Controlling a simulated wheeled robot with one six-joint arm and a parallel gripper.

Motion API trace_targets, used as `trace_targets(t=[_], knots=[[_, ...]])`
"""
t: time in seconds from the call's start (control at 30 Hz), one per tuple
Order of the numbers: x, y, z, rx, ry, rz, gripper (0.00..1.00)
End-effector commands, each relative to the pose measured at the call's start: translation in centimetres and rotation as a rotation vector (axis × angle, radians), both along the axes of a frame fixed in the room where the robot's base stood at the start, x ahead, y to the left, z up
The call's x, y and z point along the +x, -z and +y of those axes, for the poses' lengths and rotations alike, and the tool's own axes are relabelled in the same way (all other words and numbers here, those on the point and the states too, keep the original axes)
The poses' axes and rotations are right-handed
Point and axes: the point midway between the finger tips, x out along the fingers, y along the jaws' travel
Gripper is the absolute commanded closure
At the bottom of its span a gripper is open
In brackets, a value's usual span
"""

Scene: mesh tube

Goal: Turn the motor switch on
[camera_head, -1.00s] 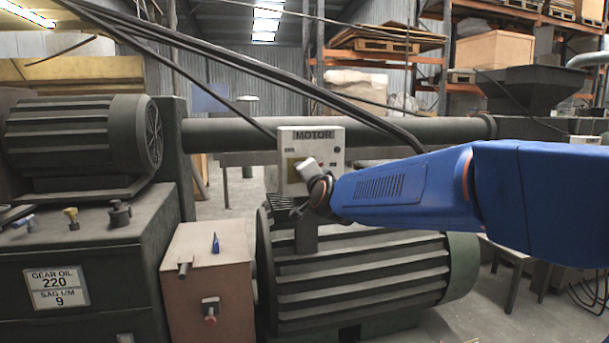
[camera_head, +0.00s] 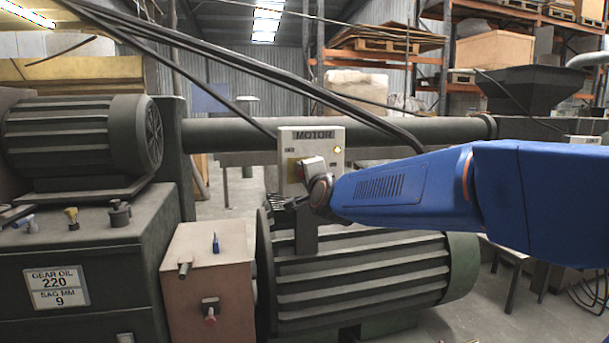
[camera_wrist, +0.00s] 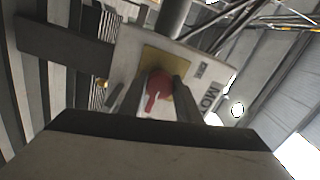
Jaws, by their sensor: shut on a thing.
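The motor switch box (camera_head: 325,143) is a pale box with the word MOTOR at its top, standing above a ribbed dark motor. A small yellowish light (camera_head: 337,150) glows at its upper right. In the wrist view, the red switch knob (camera_wrist: 158,88) sits on a yellow plate (camera_wrist: 163,60) on the box (camera_wrist: 130,52). My gripper (camera_wrist: 154,97) has its two fingers on either side of the red knob and is shut on it. In the head view my gripper (camera_head: 309,172) is in front of the box and hides the knob.
The ribbed motor (camera_head: 365,280) lies below the box. A thick dark pipe (camera_head: 230,134) runs behind it. A pinkish cabinet (camera_head: 207,280) and a gear oil unit (camera_head: 75,275) stand at the left. Cables (camera_head: 250,75) slope down near the box.

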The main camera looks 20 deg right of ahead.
Motion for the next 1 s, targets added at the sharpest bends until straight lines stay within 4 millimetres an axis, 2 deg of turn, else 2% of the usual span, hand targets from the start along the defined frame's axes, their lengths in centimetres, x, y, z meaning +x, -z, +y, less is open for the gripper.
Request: trace_targets(t=[0.1,0.13,0.2,0.5,0.63,0.77,1.0], knots=[[0.0,0.2,0.0,0.001,0.001,0.003,0.92],[0.0,0.2,0.0,0.001,0.001,0.003,0.67],[0.0,0.2,0.0,0.001,0.001,0.003,0.51],[0.0,0.1,0.0,0.000,0.000,0.001,0.51],[-0.7,0.0,0.0,0.000,0.000,0.000,0.51],[-2.2,0.0,0.0,0.000,0.000,0.000,0.51],[-6.2,0.0,0.0,0.001,-0.001,-0.001,0.51]])
